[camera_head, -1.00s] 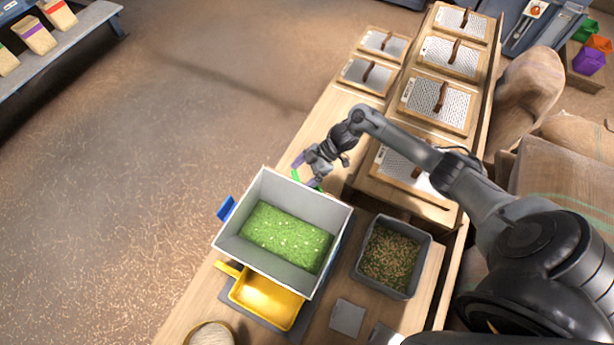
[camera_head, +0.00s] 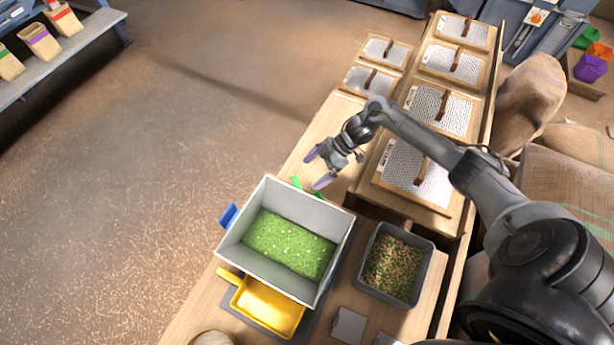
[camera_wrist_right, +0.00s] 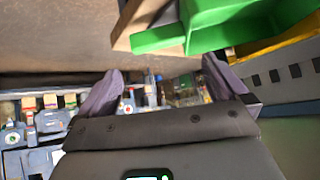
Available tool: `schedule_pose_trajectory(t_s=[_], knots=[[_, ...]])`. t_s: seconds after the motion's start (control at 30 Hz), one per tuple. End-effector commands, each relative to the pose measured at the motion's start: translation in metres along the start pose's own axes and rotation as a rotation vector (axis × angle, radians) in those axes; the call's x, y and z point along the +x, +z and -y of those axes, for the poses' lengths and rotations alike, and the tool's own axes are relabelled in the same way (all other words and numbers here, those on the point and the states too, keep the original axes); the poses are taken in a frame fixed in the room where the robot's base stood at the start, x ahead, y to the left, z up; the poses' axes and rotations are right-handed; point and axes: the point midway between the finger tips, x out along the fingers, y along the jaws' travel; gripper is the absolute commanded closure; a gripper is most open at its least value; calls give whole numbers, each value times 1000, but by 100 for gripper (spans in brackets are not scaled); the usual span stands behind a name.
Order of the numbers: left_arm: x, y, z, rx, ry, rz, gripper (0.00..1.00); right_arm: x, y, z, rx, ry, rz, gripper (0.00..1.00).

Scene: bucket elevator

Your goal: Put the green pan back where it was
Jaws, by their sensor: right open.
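The green pan (camera_head: 296,183) is mostly hidden in the head view behind the grey bin's far wall; only its green edge and handle parts show. In the right wrist view the green pan (camera_wrist_right: 235,22) lies at the top, its handle pointing left, on a wooden surface. My right gripper (camera_head: 317,169) is open and empty, just beyond the pan on the far side of the bin. Its two purple-grey fingers, also in the wrist view (camera_wrist_right: 160,85), are apart with nothing between them. My left gripper is not in view.
The grey bin (camera_head: 230,248) of green grains stands beside the pan. A yellow pan (camera_head: 268,306) is in front of it. A dark bin of brown pellets (camera_head: 428,262) stands right. Framed mesh screens (camera_head: 440,110) lie behind. The bench strip beyond the gripper is clear.

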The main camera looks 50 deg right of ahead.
Motion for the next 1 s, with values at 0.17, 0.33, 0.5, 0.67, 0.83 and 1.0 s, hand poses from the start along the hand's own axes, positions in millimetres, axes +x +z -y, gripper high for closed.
schedule_pose_trajectory(t_s=[0.17,0.33,0.5,0.67,0.83,1.0], knots=[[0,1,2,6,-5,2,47,-32,1,0,-1,1,2,0],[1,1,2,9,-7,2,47,-51,1,0,0,0,2,0],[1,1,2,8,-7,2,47,-59,0,0,0,0,1,0],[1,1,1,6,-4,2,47,-61,0,0,0,-1,0,0],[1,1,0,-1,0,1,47,-61,0,0,0,-1,0,0],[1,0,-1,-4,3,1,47,-61,0,0,1,0,0,0]])
